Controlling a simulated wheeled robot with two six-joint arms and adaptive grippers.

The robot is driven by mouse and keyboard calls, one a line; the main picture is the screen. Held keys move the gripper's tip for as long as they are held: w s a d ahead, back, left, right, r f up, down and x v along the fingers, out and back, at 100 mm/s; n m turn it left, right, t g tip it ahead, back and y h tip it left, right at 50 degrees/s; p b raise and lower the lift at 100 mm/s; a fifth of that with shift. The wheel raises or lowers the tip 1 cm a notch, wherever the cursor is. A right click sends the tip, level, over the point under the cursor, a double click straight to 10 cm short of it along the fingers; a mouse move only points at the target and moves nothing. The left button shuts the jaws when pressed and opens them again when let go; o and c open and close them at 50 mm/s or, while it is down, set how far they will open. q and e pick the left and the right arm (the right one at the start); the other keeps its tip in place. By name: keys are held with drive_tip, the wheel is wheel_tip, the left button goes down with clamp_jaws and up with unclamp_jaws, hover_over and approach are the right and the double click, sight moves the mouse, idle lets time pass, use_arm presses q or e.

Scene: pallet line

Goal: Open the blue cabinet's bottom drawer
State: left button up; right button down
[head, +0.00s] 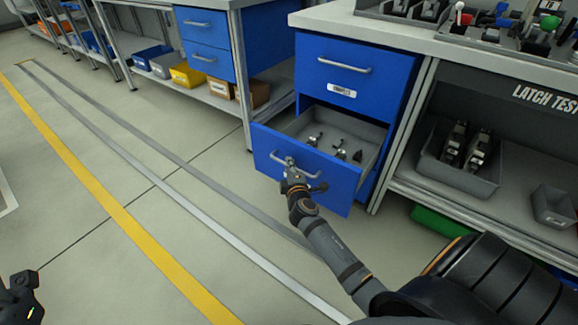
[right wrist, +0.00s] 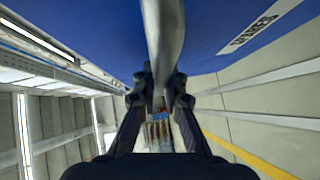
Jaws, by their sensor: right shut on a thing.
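The blue cabinet (head: 352,87) stands under the workbench with two drawers. Its top drawer is closed, with a bar handle and a white label. The bottom drawer (head: 335,180) is pulled out, and several dark metal parts lie on its grey floor. My right gripper (head: 290,168) is at the drawer front and shut on the bar handle (head: 302,172). In the right wrist view the handle (right wrist: 163,40) passes between the fingers (right wrist: 160,92), against the blue drawer front. My left gripper (head: 20,297) is partly in view at the lower left corner, away from the cabinet; its fingers are unclear.
A grey bin with metal parts (head: 460,165) and a smaller grey bin (head: 553,205) sit on the shelf at right. A second bench with blue drawers (head: 208,45) stands at the back left. The floor left of the open drawer is clear, with a yellow line.

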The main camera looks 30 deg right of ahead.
drive_tip(key=c, duration=1.7)
unclamp_jaws()
drive_tip(key=v, duration=1.2)
